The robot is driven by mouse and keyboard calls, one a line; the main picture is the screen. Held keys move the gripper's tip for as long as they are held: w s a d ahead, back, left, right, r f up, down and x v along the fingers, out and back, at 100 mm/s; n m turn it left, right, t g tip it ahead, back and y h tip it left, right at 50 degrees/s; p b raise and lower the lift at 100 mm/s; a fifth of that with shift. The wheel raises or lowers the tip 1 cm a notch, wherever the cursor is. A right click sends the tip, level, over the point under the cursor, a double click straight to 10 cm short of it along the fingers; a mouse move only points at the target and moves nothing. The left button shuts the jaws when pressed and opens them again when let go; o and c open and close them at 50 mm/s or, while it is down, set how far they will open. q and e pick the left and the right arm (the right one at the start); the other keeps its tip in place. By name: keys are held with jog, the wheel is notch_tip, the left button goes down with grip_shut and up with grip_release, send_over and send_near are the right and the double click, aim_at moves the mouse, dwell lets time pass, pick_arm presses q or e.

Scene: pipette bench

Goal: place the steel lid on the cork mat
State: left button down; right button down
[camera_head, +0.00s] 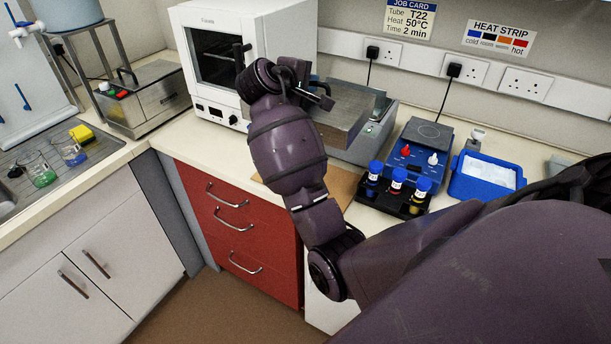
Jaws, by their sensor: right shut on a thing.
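My right gripper (322,97) is shut on the steel lid (346,118). The lid is a grey metal box-like cover, held in front of and partly over the steel bath unit (375,143) at the back of the bench. The cork mat (346,184) is a flat brown sheet on the bench, nearer the front edge. My right forearm crosses in front of the mat and hides much of it. The lid appears above and behind the mat, apart from it. My left gripper is not in view.
A white oven (215,75) stands left of the lid. Right of the mat are a black rack of capped tubes (390,203), a blue device (420,150) and a blue tray (486,184). Another steel bath (145,100) and glass beakers (38,168) are at the left.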

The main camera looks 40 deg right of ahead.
notch_tip(320, 180, down, 20)
jog(key=shift+f, duration=0.1)
dwell(0.6)
jog(key=shift+f, duration=0.1)
jog(key=c, duration=1.2)
grip_release()
jog(key=shift+a, duration=0.2)
jog(key=b+v, duration=0.1)
jog(key=v, duration=1)
jog(key=shift+s+a+r, duration=0.1)
jog(key=shift+a+r, duration=0.2)
